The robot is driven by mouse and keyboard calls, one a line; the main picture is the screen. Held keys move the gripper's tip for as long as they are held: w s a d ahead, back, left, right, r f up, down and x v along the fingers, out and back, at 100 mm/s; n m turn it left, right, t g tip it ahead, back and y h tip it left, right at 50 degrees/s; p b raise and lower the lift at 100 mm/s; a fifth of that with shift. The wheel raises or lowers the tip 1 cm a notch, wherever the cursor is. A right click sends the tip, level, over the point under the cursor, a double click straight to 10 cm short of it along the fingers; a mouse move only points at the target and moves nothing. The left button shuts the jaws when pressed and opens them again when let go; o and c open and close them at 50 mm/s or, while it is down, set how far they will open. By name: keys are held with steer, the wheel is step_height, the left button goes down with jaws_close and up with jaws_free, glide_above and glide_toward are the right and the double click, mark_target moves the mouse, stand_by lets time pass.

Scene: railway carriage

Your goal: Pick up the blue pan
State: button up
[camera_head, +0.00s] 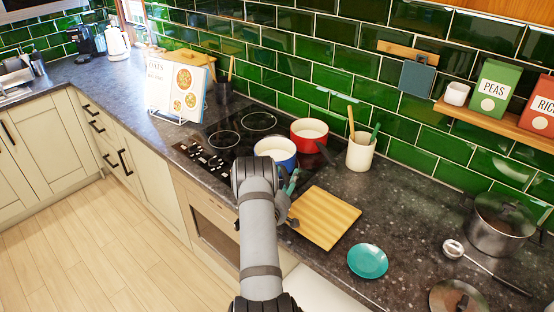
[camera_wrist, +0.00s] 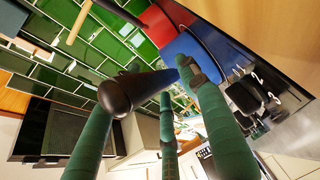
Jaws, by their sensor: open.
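The blue pan (camera_head: 276,152), white inside, stands on the front right of the black hob in the head view. My arm hides its lower left part. My gripper (camera_head: 291,187) is beside the pan's near side, with its green fingers partly hidden by my arm. In the wrist view the pan's blue side (camera_wrist: 197,48) is beyond the fingers. Its dark handle (camera_wrist: 140,90) points towards the camera and lies between the spread green fingers. The gripper is open around the handle; whether any finger touches it I cannot tell.
A red pan (camera_head: 309,133) stands close behind the blue pan. A wooden board (camera_head: 325,218) lies just right of my gripper. A utensil pot (camera_head: 360,153) and a teal plate (camera_head: 368,261) are further right. A cookbook (camera_head: 177,90) stands left of the hob (camera_head: 226,138).

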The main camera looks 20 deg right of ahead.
steer(key=shift+w, duration=0.1)
steer(key=shift+c, duration=1.2)
jaws_close()
steer(key=shift+w+r, duration=0.1)
steer(key=shift+r, duration=0.05)
